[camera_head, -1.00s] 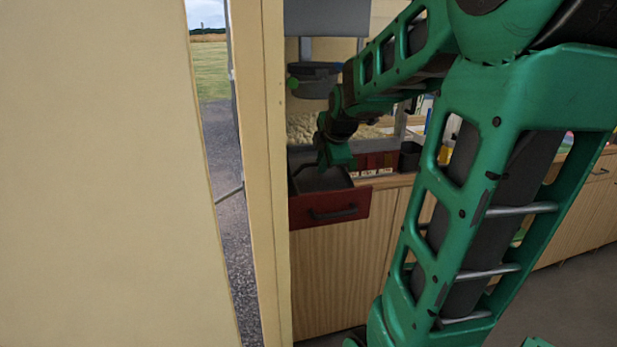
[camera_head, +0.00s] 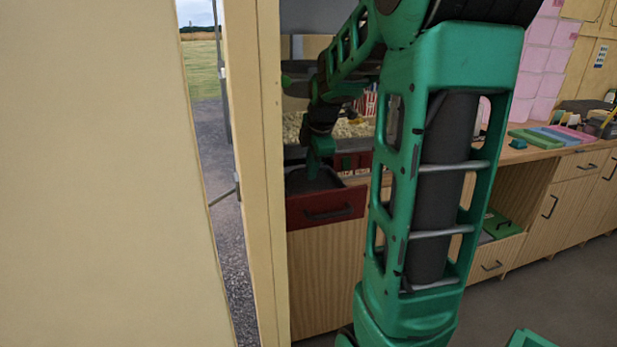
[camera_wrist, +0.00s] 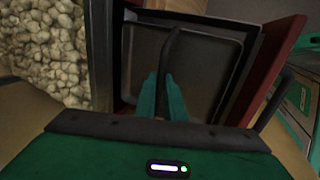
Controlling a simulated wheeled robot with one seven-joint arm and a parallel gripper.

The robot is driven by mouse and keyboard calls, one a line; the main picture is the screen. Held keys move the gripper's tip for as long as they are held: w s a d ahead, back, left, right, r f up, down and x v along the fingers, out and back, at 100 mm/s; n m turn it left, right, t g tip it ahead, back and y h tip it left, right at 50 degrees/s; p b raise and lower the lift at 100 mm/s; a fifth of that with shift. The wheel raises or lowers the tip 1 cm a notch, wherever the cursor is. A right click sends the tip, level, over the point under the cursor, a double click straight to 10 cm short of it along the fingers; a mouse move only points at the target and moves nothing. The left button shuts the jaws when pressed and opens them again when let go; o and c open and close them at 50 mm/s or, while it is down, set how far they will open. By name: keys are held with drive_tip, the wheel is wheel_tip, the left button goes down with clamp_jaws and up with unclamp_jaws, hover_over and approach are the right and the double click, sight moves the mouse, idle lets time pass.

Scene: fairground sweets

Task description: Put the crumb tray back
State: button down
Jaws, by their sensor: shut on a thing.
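The crumb tray (camera_wrist: 207,72) is a dark, shallow tray with a raised rim. In the wrist view it lies at a tilt in the picture, inside the open red-fronted drawer (camera_head: 325,209). In the head view only a dark strip of the tray (camera_head: 312,181) shows above the drawer front. My gripper (camera_wrist: 168,90) is over the tray, shut on its dark upright handle (camera_wrist: 170,45), which rises between the green fingers. The head view shows my gripper (camera_head: 319,168) small and partly lost against the dark machine. I cannot tell whether the tray fully rests on the drawer floor.
Popcorn (camera_wrist: 45,45) lies behind a dark frame beside the drawer, in the machine's case. A pale wall panel (camera_head: 110,180) and post stand close on the left. A wooden counter (camera_head: 535,152) with coloured items runs right. The floor (camera_head: 540,285) at lower right is mostly clear.

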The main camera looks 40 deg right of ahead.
drive_tip(key=shift+w+d, duration=0.1)
drive_tip(key=shift+f, duration=1.35)
drive_tip(key=c, duration=1.8)
unclamp_jaws()
drive_tip(key=shift+f, duration=0.1)
drive_tip(key=shift+c, duration=0.2)
drive_tip(key=v, duration=1.2)
drive_tip(key=shift+w, duration=0.15)
